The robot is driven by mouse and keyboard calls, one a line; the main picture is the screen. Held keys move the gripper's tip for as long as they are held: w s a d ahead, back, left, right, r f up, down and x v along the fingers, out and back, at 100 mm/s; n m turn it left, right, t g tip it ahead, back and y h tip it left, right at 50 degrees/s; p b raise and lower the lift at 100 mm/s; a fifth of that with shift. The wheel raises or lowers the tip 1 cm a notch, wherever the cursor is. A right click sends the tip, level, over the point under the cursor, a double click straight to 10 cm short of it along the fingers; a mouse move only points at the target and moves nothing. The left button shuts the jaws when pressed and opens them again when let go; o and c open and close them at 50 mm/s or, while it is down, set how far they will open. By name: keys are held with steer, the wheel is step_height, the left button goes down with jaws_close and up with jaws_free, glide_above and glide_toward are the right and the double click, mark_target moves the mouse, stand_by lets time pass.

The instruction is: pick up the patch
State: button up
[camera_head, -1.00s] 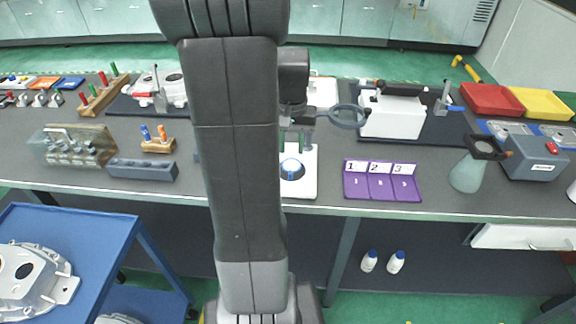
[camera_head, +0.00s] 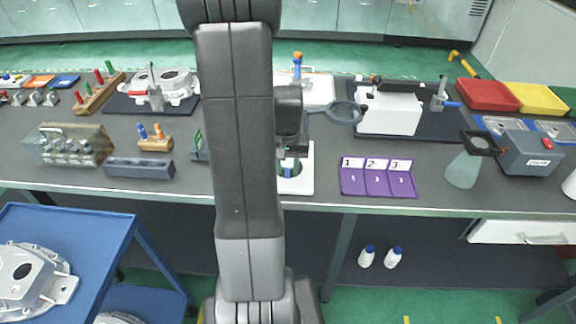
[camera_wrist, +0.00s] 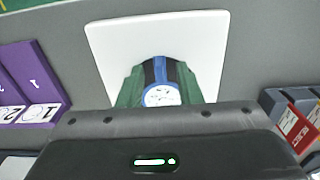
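The thing that I take for the patch (camera_wrist: 161,94) is blue and black with a round white face, like a watch. It stands over a white board (camera_wrist: 108,45) in the wrist view, between the green fingers of my gripper (camera_wrist: 160,88). The fingers lie against both its sides with no visible gap. In the head view my gripper (camera_head: 289,168) is low over the white board (camera_head: 305,182), and a little blue shows between the fingers. The dark gripper body hides the near part of the patch in the wrist view. I cannot tell whether the patch touches the board.
A purple tray numbered 1 to 3 (camera_head: 378,178) lies to the right of the board. A grey block (camera_head: 140,168) and a small wooden rack (camera_head: 155,144) are at the left. The table's front edge is close.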

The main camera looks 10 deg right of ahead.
jaws_close()
